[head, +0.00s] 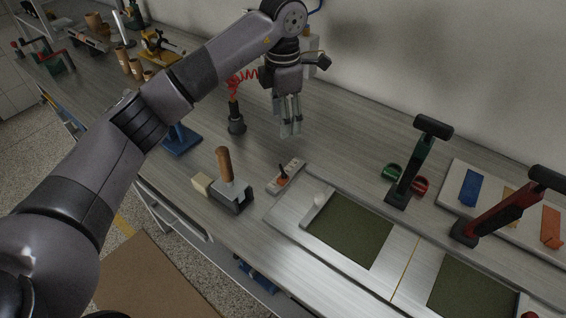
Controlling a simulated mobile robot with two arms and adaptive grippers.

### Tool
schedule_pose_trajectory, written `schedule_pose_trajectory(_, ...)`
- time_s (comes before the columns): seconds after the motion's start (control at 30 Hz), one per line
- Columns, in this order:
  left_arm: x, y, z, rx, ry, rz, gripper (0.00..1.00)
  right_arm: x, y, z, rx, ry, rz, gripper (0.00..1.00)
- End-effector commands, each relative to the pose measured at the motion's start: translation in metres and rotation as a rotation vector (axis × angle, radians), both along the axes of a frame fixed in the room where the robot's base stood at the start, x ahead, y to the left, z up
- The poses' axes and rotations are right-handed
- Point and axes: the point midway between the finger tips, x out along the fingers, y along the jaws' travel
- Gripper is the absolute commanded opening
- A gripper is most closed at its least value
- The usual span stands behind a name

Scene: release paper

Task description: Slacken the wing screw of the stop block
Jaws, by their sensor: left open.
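A small pale stop block (292,169) lies on the bench at the left end of the flat fixture. A small orange and dark part, which looks like its wing screw (283,180), sits at its near end. My left gripper (290,134) hangs pointing down above the bench, behind the stop block and apart from it. Its fingers are open with nothing between them. The screw's wings are too small to tell how they are turned. My right gripper is out of view.
A wooden-handled tool (224,164) stands in a grey holder left of the block. A dark cylinder (236,122) with a red coil stands further back.

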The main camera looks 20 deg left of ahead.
Motion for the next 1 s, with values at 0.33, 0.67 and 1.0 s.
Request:
schedule_pose_trajectory(0.33,-0.002,0.000,-0.057,0.001,0.006,-0.001,0.58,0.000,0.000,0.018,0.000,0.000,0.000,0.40)
schedule_pose_trajectory(0.67,-0.002,0.000,-0.128,0.000,0.006,0.001,0.58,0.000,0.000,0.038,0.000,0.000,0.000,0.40)
schedule_pose_trajectory(1.0,0.000,0.000,-0.169,0.000,0.000,0.001,0.58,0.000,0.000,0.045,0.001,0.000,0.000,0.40)
